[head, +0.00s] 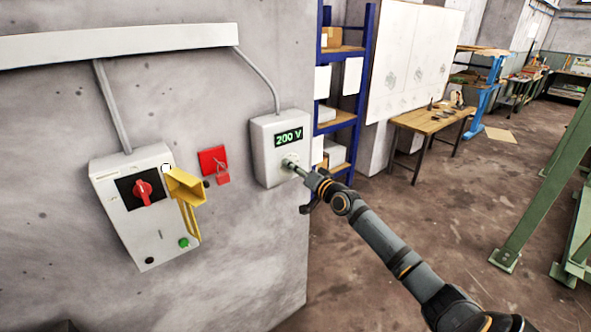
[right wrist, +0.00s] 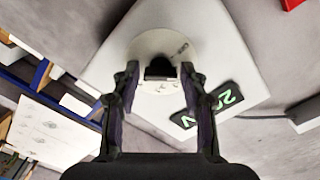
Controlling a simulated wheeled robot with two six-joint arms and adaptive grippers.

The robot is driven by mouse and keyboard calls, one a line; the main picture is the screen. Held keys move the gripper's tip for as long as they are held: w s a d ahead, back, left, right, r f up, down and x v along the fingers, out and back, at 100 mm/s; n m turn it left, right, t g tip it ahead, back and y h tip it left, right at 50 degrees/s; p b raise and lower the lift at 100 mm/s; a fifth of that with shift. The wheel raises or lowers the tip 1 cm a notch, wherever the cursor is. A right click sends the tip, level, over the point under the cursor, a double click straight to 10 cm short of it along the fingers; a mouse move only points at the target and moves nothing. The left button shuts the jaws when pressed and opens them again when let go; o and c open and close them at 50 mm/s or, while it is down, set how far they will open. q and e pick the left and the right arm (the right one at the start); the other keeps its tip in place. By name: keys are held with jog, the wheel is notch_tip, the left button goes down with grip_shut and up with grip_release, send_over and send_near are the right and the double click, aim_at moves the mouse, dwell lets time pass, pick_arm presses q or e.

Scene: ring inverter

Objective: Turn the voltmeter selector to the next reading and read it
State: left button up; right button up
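The voltmeter (head: 262,135) is a pale box on the wall, and its green display (head: 288,138) reads 200 V. Its face also shows in the right wrist view (right wrist: 215,45), with the display (right wrist: 207,105) tilted and partly behind a finger. The selector is a dark knob (right wrist: 160,69) on a round pale dial (right wrist: 165,42). My right gripper (right wrist: 160,75) has one finger on each side of the knob, with a narrow gap showing on both sides. In the head view my right gripper (head: 297,168) is at the voltmeter's lower front. My left gripper is out of view.
Left of the voltmeter, a switch box (head: 155,225) carries a red rotary switch (head: 143,190), a yellow part (head: 186,186) and a green button (head: 184,243). A red padlock (head: 222,174) hangs between the boxes. Blue shelving (head: 365,60) stands to the right.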

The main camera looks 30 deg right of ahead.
aim_at(290, 137)
jog(key=shift+o, duration=0.6)
notch_tip(290, 137, up, 10)
jog(key=shift+r, duration=0.1)
